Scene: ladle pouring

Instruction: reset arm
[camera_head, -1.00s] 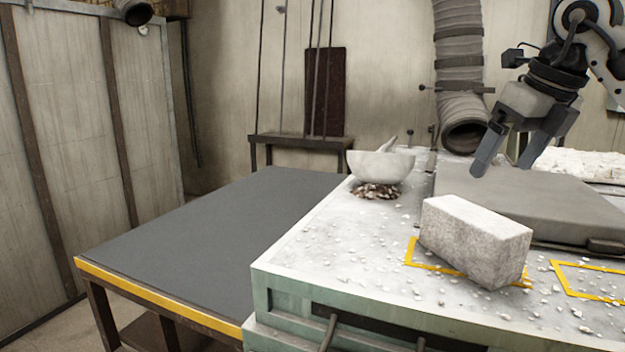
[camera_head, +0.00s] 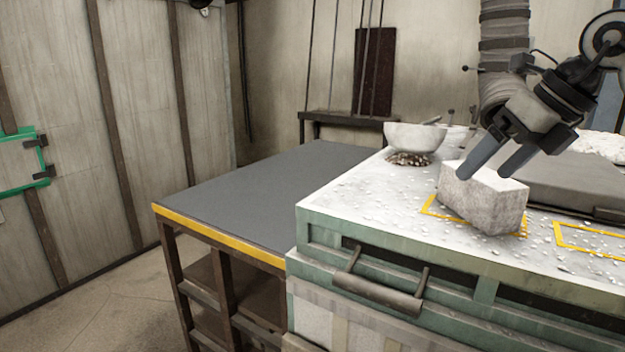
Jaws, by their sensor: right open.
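My right gripper (camera_head: 490,160) comes in from the upper right. Its two fingers are apart and nothing is between them. The fingertips show in front of and over the top of a pale stone block (camera_head: 490,204); I cannot tell whether they touch it. The block sits on a white, chip-strewn worktop, partly over a yellow outlined rectangle. My left gripper is not in view.
A white bowl (camera_head: 414,136) with a handle in it stands over dark pebbles (camera_head: 409,159) behind the block. A grey slab (camera_head: 570,178) lies to the right. A dark table (camera_head: 265,190) at left is bare. A drawer handle (camera_head: 380,292) juts out in front.

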